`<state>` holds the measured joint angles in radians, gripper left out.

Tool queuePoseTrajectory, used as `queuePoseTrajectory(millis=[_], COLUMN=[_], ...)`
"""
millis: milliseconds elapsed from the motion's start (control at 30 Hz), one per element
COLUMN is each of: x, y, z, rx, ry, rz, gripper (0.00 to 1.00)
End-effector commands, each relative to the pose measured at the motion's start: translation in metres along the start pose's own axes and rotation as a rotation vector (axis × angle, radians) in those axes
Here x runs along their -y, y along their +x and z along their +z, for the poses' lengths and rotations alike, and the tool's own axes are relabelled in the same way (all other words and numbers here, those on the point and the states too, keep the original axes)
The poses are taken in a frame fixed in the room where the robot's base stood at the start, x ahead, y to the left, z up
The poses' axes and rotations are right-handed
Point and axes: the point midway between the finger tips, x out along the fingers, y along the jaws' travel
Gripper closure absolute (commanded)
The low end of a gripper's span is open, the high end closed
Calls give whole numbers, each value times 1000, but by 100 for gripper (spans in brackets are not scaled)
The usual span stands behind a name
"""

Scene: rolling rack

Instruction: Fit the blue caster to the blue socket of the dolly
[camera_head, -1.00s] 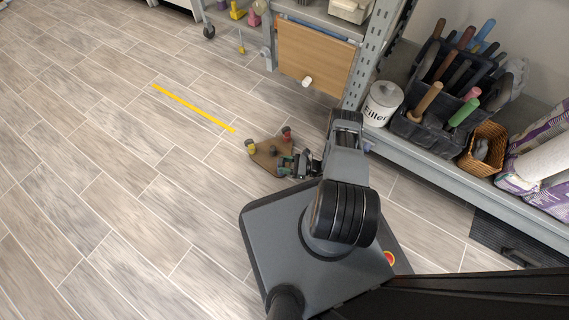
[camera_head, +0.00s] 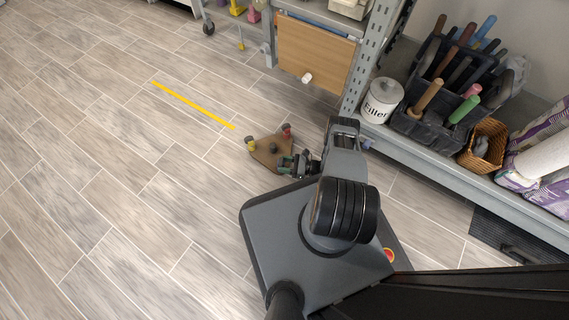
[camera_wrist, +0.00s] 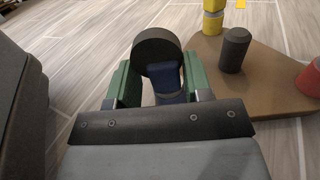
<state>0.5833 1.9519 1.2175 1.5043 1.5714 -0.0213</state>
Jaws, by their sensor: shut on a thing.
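My gripper (camera_wrist: 160,92), with green fingers, is shut on the blue caster (camera_wrist: 168,82). The caster's black wheel points up and its blue fork sits between the fingers. In the head view my gripper (camera_head: 288,163) is at the near side of the dolly. The dolly (camera_wrist: 267,82) is a brown, roughly triangular board on the floor; it also shows in the head view (camera_head: 265,158). A yellow part (camera_wrist: 213,18), a red part (camera_wrist: 311,78) and a dark central post (camera_wrist: 235,50) stand on it. The blue socket is not visible, and I cannot tell whether the caster touches it.
A metal rack with a wooden panel (camera_head: 315,57) stands behind the dolly. Its lower shelf holds a white canister (camera_head: 382,100), a tool caddy and a wicker basket (camera_head: 483,146). A yellow strip (camera_head: 193,105) lies on the floor. The floor to the left is clear.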

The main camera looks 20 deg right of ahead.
Motion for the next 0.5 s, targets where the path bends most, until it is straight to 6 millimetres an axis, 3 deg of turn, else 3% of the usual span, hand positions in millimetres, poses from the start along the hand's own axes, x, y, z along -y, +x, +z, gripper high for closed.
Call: queuePoseTrajectory(millis=[133,167,433,500], x=[0,0,0,0], y=[0,0,0,0], z=[-2,-2,-2,-2], rx=[0,0,0,0], ry=[-1,-1,-1,-1], rz=[0,0,0,0], gripper=[80,51,26,24])
